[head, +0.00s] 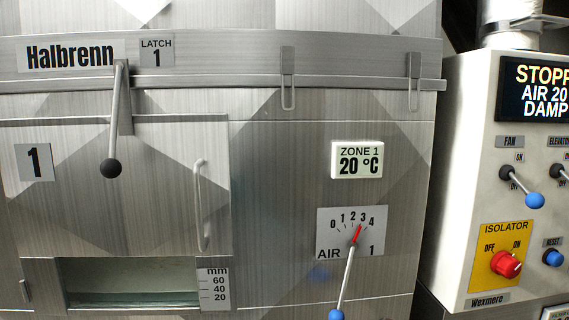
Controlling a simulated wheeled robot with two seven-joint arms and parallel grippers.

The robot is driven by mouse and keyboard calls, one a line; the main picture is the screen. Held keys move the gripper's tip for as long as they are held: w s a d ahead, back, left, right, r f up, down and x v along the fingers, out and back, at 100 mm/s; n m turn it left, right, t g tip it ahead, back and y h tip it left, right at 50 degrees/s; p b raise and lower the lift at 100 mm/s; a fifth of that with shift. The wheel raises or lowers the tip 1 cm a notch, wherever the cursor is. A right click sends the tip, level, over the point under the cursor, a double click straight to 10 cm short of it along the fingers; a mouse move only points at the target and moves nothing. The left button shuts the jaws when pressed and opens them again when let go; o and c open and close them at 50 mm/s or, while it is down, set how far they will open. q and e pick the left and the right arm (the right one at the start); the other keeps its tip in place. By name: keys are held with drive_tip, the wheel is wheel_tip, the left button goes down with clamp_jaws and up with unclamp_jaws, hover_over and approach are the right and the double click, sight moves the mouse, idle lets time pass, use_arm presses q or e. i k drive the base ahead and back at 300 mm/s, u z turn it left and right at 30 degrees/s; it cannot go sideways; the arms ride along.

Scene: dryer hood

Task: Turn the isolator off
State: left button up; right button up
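The isolator is a red rotary knob (506,265) on a yellow plate (487,282) low on the control panel at the right. The plate is marked OFF at the knob's upper left and ON at its upper right. A small pale mark shows on the knob's right side, but I cannot tell exactly which way the knob points. Nothing touches it. Neither of my grippers is in view.
The panel's display (540,90) reads STOPP..., AIR 20, DAMP, cut off at the edge. Above the isolator are a blue-tipped fan lever (535,200) and an elevator lever. A blue reset button (553,258) sits just right. The air lever (347,272) stands out left.

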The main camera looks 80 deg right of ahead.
sight(504, 264)
drive_tip(key=z, duration=2.35)
drive_tip(key=k, duration=0.35)
drive_tip(key=z, duration=0.25)
